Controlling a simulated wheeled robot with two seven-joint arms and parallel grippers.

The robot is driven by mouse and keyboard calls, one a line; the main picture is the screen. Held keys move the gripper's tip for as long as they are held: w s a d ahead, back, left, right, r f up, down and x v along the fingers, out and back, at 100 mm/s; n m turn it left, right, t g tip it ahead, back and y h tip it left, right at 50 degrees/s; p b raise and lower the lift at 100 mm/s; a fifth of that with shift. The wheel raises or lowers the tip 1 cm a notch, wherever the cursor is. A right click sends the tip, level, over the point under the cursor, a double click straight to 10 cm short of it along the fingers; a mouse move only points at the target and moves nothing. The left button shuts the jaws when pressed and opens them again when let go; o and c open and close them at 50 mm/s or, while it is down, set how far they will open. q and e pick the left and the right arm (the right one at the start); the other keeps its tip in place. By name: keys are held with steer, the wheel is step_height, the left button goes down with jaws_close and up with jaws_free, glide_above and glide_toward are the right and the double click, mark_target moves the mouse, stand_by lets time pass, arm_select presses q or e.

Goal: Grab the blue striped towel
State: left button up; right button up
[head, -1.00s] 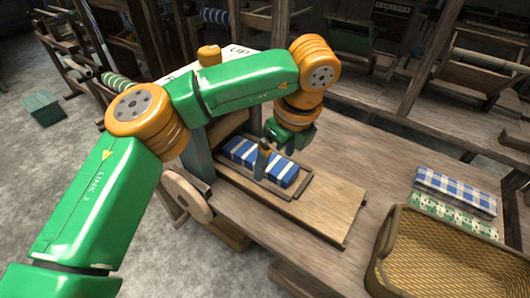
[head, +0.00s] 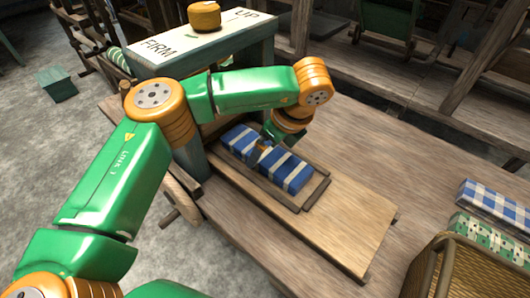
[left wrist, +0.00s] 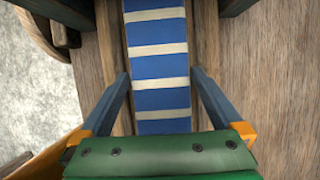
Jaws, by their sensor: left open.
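The blue towel with white stripes (head: 268,158) lies folded in a shallow wooden tray (head: 310,192) on the loom's table. In the left wrist view the towel (left wrist: 158,65) runs up the middle of the picture. My left gripper (head: 262,150) is over the towel in the head view, and its arm hides a bit of the far side. In the left wrist view its two fingers (left wrist: 160,82) are apart, one on each side of the towel, with no contact that I can make out. My right gripper is not in view.
A wooden board (head: 345,225) extends from the tray. A wooden press frame (head: 205,45) marked FIRM and UP stands behind my arm. A blue checked cloth (head: 495,205), a green patterned cloth (head: 485,235) and a wicker basket (head: 465,270) are at the right.

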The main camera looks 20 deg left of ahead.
mark_target(278, 160)
arm_select(q)
steer(key=c, duration=1.1)
steer(key=shift+r+b, duration=0.4)
steer(key=shift+r, duration=0.05)
steer(key=d, duration=0.2)
steer(key=s+d+b, duration=0.1)
steer(key=d, duration=0.1)
steer(key=shift+s+r, duration=0.15)
steer(key=shift+s, duration=0.05)
step_height(278, 160, up, 14)
steer(key=p, duration=0.3)
